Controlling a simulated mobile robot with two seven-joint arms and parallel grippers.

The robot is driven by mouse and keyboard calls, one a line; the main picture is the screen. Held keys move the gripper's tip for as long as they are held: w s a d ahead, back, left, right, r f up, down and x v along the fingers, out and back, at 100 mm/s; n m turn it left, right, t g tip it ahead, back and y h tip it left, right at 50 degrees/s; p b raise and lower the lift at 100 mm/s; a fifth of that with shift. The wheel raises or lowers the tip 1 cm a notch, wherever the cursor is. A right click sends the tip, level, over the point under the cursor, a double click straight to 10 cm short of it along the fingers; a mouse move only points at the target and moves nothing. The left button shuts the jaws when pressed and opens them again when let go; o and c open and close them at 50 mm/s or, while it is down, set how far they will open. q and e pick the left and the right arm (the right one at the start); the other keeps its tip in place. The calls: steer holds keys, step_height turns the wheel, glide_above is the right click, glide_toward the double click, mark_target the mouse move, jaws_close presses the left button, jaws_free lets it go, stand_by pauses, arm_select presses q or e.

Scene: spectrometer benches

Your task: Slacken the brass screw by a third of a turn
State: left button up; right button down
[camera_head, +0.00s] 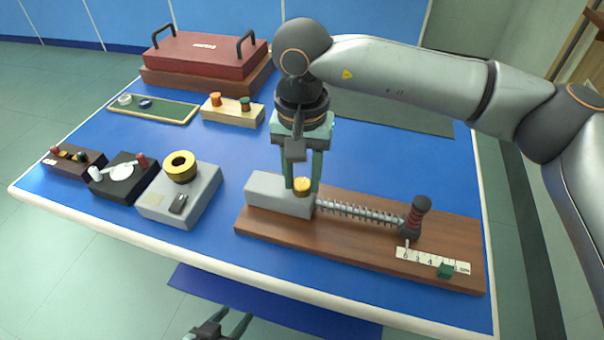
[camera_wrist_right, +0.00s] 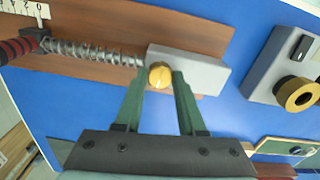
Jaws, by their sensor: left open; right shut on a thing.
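The brass screw (camera_head: 302,185) is a short yellow knob on the grey block (camera_head: 270,191) at the left end of a wooden board (camera_head: 352,247). My right gripper (camera_head: 302,184) points down from above with its green fingers on either side of the screw, shut on it. In the right wrist view the brass screw (camera_wrist_right: 160,75) sits between the two fingertips. A threaded rod with a spring (camera_head: 360,212) runs from the block to a dark red-banded handle (camera_head: 418,212). My left gripper (camera_head: 222,328) is open and empty at the bottom edge, in front of the table.
A grey box with a yellow ring (camera_head: 182,167) stands left of the board.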

mark_target(302, 184)
steer(key=c, duration=0.5)
jaws_free()
step_height(302, 184, up, 13)
steer(key=p, duration=0.1)
steer(key=shift+f, duration=0.2)
steer(key=shift+s+f, duration=0.1)
